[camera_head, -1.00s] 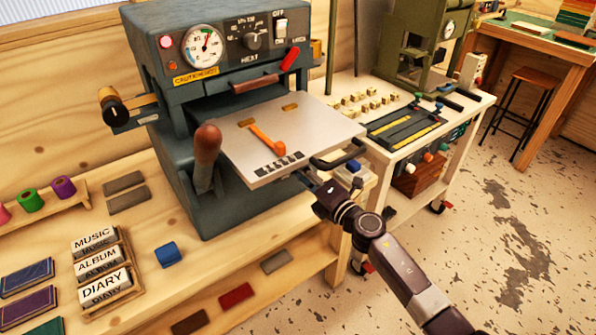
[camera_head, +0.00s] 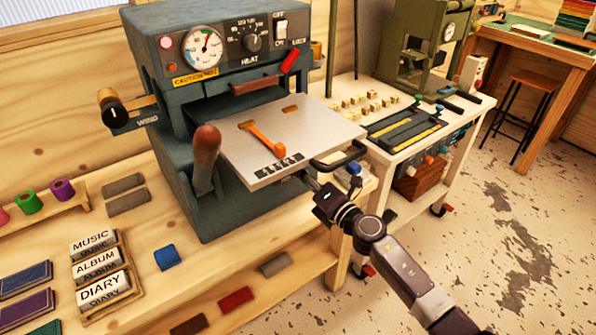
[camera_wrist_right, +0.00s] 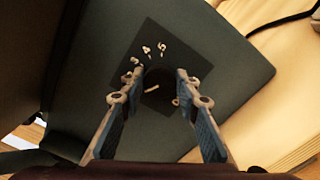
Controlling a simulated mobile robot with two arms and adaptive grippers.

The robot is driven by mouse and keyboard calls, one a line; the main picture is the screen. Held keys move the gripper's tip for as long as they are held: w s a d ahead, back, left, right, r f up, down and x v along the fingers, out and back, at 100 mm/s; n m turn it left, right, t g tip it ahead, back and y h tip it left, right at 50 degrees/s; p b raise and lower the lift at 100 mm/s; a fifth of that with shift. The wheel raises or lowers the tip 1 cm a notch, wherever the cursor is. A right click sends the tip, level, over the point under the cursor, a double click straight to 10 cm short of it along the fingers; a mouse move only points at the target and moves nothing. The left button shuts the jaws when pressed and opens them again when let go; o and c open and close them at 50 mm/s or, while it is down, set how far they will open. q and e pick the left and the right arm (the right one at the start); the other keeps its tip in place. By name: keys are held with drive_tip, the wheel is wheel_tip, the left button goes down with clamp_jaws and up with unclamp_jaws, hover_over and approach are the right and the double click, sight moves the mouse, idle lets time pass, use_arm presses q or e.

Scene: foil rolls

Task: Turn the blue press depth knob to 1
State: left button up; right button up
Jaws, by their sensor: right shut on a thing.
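The blue-grey press (camera_head: 215,205) stands on the wooden bench. Its dark round depth knob (camera_wrist_right: 160,84) shows in the right wrist view on a black square plate (camera_wrist_right: 128,78) with small white numerals around it. A short white pointer line lies on the knob, slanting; which numeral it points to I cannot tell. My right gripper (camera_wrist_right: 158,88) has its two fingers on either side of the knob and is shut on it. In the head view my right gripper (camera_head: 311,183) reaches under the platen's right edge, and the knob is hidden there. My left gripper is not in view.
The press's platen (camera_head: 310,135) juts out above my right gripper, with a black handle (camera_head: 340,158) close by. A wooden-knobbed lever (camera_head: 206,150) is at the press's front left. A white cart (camera_head: 400,150) stands to the right.

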drive_tip(key=o, duration=1.2)
drive_tip(key=shift+c, duration=0.2)
drive_tip(key=v, duration=1.2)
drive_tip(key=shift+f, duration=0.1)
